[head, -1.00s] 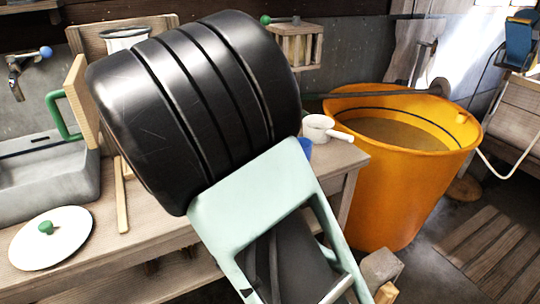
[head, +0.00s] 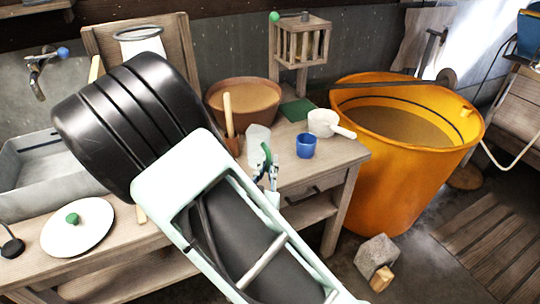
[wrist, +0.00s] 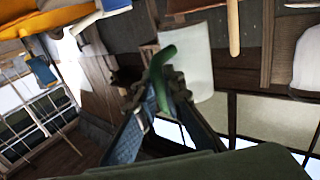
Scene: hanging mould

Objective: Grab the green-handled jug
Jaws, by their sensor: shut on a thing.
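The jug (head: 256,137) is pale, whitish, with a curved green handle (head: 266,153), in the middle of the head view near the table's front edge. My gripper (head: 268,171) is at the handle, partly hidden behind my arm. In the wrist view my gripper's fingers (wrist: 155,88) close around the green handle (wrist: 160,62), with the pale jug body (wrist: 188,62) just beyond. The gripper is shut on the handle. Whether the jug's base touches the table I cannot tell.
A blue cup (head: 306,146) and a white pot (head: 323,122) stand right of the jug. A brown bowl (head: 243,88) is behind it. A white lid (head: 80,228) lies at left. An orange tub (head: 400,180) stands right of the wooden table (head: 345,156).

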